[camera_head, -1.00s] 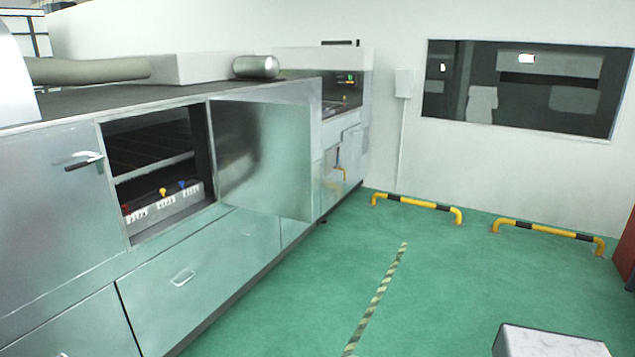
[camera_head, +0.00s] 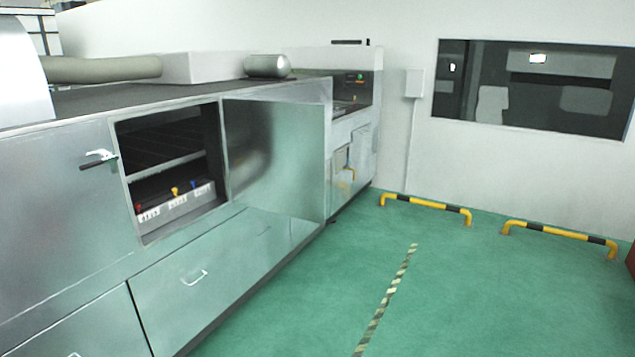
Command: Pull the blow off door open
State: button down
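A metal cabinet line runs along the left. One of its doors (camera_head: 285,160) stands open, swung out to the right of a dark compartment (camera_head: 165,150). The compartment holds a shelf and a pale unit with red, yellow and blue knobs (camera_head: 175,203). Left of the opening, a shut metal door (camera_head: 55,200) has a dark-tipped lever handle (camera_head: 98,158) near its right edge. No label shows which of these is the blow off door. My gripper is not in view.
Lower panels with a pull handle (camera_head: 194,277) are shut. A machine with a small panel (camera_head: 352,90) stands past the open door. Yellow-black floor barriers (camera_head: 425,207) (camera_head: 560,236) stand along the back wall. The green floor (camera_head: 480,300) is clear in front, with a striped line.

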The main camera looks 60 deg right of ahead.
aim_at(276, 149)
jog(key=i, duration=1)
